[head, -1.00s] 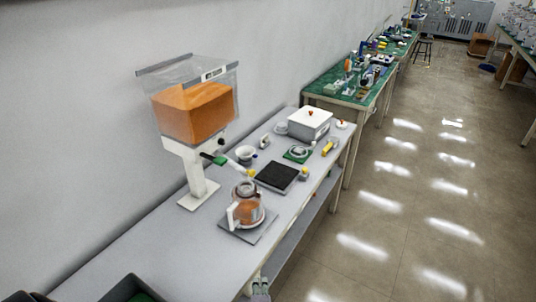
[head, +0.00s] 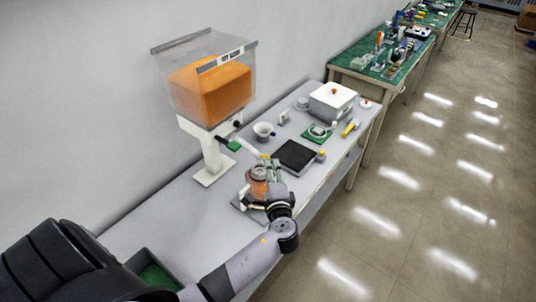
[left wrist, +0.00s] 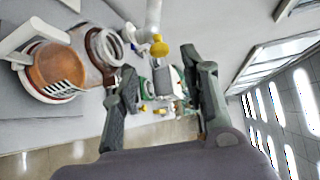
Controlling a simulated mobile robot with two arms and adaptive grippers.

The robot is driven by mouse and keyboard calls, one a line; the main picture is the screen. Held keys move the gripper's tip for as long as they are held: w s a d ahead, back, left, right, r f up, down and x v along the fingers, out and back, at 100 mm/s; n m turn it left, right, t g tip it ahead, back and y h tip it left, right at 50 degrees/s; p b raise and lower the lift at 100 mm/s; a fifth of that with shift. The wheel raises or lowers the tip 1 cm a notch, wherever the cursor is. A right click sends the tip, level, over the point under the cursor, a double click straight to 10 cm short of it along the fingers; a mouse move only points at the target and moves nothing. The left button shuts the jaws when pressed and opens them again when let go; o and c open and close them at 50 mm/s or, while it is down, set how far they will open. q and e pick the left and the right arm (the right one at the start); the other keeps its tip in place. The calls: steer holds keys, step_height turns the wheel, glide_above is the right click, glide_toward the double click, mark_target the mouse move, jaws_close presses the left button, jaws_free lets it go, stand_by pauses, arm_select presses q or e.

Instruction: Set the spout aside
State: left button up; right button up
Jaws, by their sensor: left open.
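A white tube that looks like the spout (head: 249,150) runs from a green piece (head: 233,145) under the orange-filled canister (head: 211,92) to a yellow tip. In the left wrist view the spout (left wrist: 154,18) hangs at the top, its yellow tip (left wrist: 160,48) just beyond my fingers. My left gripper (head: 273,169) is open and empty, by the glass jug (head: 257,187) and close to the spout's tip. In the left wrist view my left gripper (left wrist: 163,78) has its fingers apart, with the jug (left wrist: 62,70) on the left. My right gripper is out of view.
The bench (head: 150,214) also holds a black pad (head: 295,155), a white bowl (head: 263,130), a white box (head: 332,101) and a yellow item (head: 350,129). A dark tray (head: 150,262) stands at the near left. The bench left of the jug is clear.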

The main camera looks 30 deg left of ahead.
arm_select(q)
steer(key=p+x, duration=0.1)
steer(key=x, duration=0.6)
steer(key=shift+w+a, duration=0.15)
steer(key=shift+c, duration=0.2)
jaws_close()
steer(key=shift+f, duration=0.1)
stand_by(0.4)
